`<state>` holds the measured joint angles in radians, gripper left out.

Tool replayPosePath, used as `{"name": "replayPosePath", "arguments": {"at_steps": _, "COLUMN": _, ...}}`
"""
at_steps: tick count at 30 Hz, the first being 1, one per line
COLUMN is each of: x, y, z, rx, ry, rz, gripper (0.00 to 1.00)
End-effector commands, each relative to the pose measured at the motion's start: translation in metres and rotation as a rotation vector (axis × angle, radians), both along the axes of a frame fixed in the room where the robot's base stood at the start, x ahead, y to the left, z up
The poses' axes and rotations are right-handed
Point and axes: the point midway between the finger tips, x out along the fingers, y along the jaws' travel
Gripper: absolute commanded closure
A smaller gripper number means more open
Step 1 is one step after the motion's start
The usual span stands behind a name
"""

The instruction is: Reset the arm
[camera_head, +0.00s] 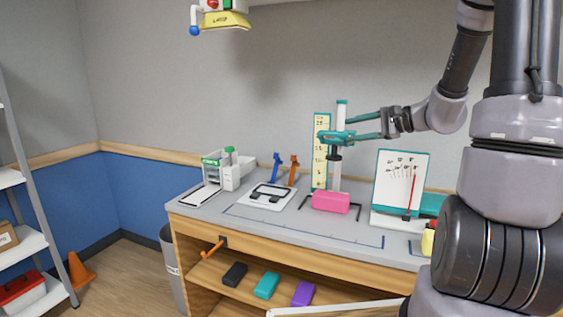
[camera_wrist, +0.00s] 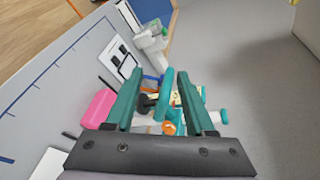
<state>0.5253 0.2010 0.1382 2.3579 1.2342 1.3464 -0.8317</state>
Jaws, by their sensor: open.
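My gripper (camera_head: 352,129) reaches in from the right, above the workbench (camera_head: 232,223). Its two teal fingers are apart in the wrist view (camera_wrist: 159,75). A white upright stand (camera_head: 341,176) with a teal ring-like part (camera_head: 330,136) is just beyond the fingertips. The teal part (camera_wrist: 168,95) shows between the fingers in the wrist view; I cannot tell whether they touch it. A pink block (camera_head: 330,202) lies at the stand's foot, below my gripper. Nothing is clearly held.
A dial board (camera_head: 401,180) with a red needle stands to the right. A white-green device (camera_head: 230,170), blue and orange clips (camera_head: 276,168) are to the left. A yellow-bottomed unit (camera_head: 224,20) hangs above. Coloured blocks (camera_head: 267,286) lie on the lower shelf.

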Motion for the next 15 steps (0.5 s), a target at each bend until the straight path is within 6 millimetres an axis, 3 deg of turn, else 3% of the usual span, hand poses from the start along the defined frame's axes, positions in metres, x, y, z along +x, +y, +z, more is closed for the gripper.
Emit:
{"name": "replayPosePath", "arguments": {"at_steps": 3, "x": -0.043, "y": 0.038, "z": 0.018, "rx": -0.160, "ry": 0.011, "rz": 0.153, "gripper": 0.45}}
{"name": "replayPosePath", "arguments": {"at_steps": 6, "x": -0.083, "y": 0.057, "z": 0.027, "rx": -0.320, "ry": 0.023, "rz": 0.259, "gripper": 0.45}}
{"name": "replayPosePath", "arguments": {"at_steps": 10, "x": -0.130, "y": 0.066, "z": 0.035, "rx": -0.542, "ry": 0.014, "rz": 0.353, "gripper": 0.45}}
{"name": "replayPosePath", "arguments": {"at_steps": 15, "x": -0.180, "y": 0.055, "z": 0.049, "rx": -0.835, "ry": -0.044, "rz": 0.397, "gripper": 0.45}}
